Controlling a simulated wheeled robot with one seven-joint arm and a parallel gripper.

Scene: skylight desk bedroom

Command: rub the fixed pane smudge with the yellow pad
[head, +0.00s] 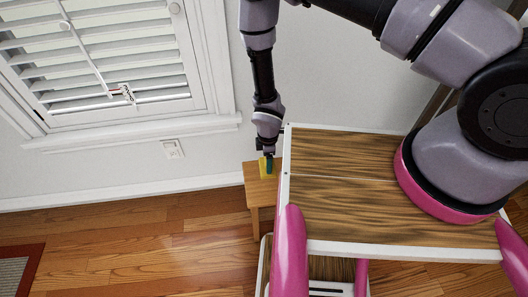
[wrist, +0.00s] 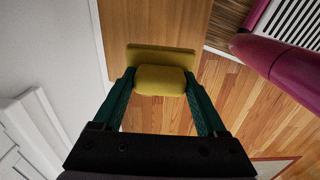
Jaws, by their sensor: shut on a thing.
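The yellow pad (wrist: 162,55) has a flat plate and a rounded grip block. My gripper (wrist: 161,80) is shut on the block, with one green finger on each side. In the head view the pad (head: 264,169) shows small beside my gripper (head: 268,160), at the top of a small wooden stool (head: 258,188). I cannot tell whether the pad touches the stool. A small pale patch with dark and reddish marks (head: 125,92) shows on the shuttered window at the left, well away from my gripper. It may be the pane smudge; it is too small to be sure.
The white shuttered window (head: 95,50) has a projecting sill (head: 140,132). A wall outlet (head: 172,149) is below it. The wooden floor (head: 140,240) left of the stool is clear, apart from a rug (head: 14,272) at the lower left.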

